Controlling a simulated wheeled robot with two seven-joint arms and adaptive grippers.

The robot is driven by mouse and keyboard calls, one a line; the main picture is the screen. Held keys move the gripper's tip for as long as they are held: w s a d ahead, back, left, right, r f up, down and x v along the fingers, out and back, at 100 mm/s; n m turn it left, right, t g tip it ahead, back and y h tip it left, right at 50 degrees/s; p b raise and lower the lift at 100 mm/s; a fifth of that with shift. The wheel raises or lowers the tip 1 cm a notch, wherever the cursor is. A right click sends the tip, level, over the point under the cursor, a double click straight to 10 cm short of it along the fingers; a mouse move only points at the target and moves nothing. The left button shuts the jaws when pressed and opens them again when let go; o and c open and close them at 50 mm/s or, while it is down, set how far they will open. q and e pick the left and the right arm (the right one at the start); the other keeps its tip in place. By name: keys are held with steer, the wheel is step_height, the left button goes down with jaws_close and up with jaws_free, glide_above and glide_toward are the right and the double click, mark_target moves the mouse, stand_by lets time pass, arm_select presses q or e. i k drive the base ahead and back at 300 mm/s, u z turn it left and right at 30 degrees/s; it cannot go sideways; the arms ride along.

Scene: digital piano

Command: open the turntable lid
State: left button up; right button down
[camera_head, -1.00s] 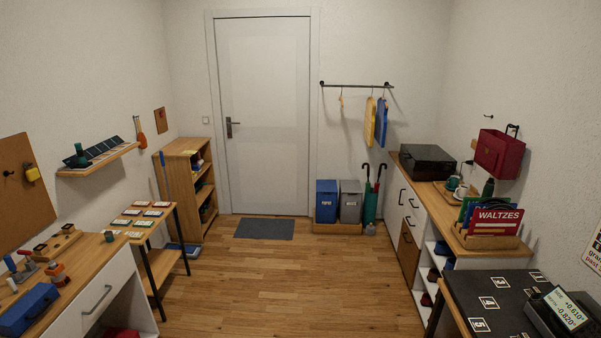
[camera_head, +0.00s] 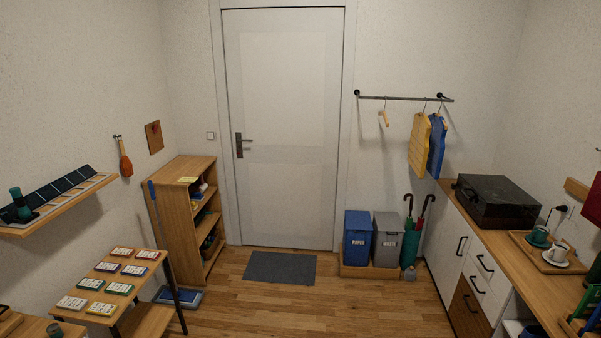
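The turntable (camera_head: 497,202) is a dark box with a glossy dark lid. It stands at the far end of the wooden-topped cabinet (camera_head: 493,248) along the right wall. Its lid looks shut. Neither of my grippers shows in the head view, so I cannot tell how they stand.
A tray (camera_head: 547,254) with cups stands on the counter in front of the turntable. Paper and grey bins (camera_head: 388,240) and a green umbrella stand (camera_head: 410,248) are left of the cabinet's far end. A card table (camera_head: 113,278) is at left. The middle floor (camera_head: 300,310) is clear.

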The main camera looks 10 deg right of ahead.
mark_target(482, 190)
steer(key=z, duration=0.1)
steer(key=i, duration=2)
steer(key=z, duration=0.6)
steer(key=i, duration=2)
steer(key=z, duration=0.85)
steer(key=i, duration=1.25)
steer(key=z, duration=0.3)
